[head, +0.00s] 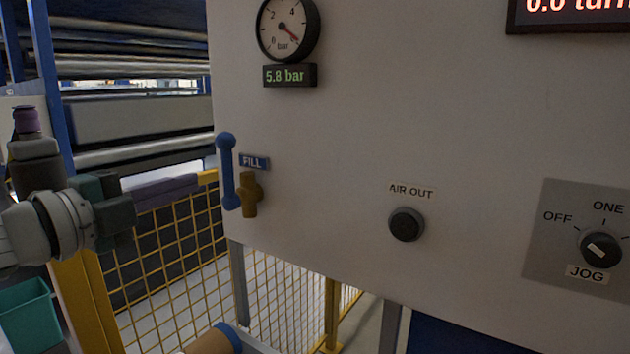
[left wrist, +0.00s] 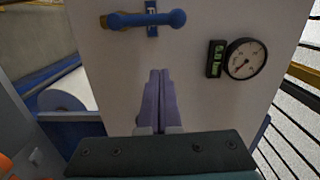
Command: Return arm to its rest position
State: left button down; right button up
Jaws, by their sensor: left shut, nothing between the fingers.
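My left gripper (head: 194,182) comes in from the left in the head view, just left of the white panel. Its purple fingers are shut together with nothing between them. The fingers also show in the left wrist view (left wrist: 159,74), pointing toward the panel. The blue FILL valve lever (head: 228,172) stands upright beside its brass body (head: 249,195), apart from the fingertips. The lever also shows near the top of the left wrist view (left wrist: 148,19). My right gripper is in neither view.
The panel (head: 350,120) carries a pressure gauge (head: 287,27) with a 5.8 bar readout (head: 289,75), a black AIR OUT button (head: 406,224) and a JOG knob (head: 601,249) at the right. A yellow mesh fence (head: 170,245) stands behind my left gripper. A teal bin (head: 30,313) is at lower left.

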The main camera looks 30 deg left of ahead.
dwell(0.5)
pick_arm(q)
jog(key=s+d+f+n+g+y, duration=0.4)
jog(key=s+d+f+n+g, duration=0.2)
jog(key=f+n, duration=0.45)
jog(key=s+d+f+n+g+h, duration=0.2)
jog(key=s+d+f+g, duration=0.15)
jog(key=s+d, duration=0.3)
jog(key=s+d+f+n+g+h, duration=0.1)
jog(key=s+d+f+n+g, duration=0.2)
jog(key=s+d, duration=0.4)
jog(key=s+r+g+p, duration=0.2)
jog(key=s+r+p, duration=0.1)
jog(key=r+p, duration=2.7)
jog(key=shift+d+r+h, duration=0.2)
jog(key=shift+r+h, duration=0.1)
jog(key=shift+r, duration=0.3)
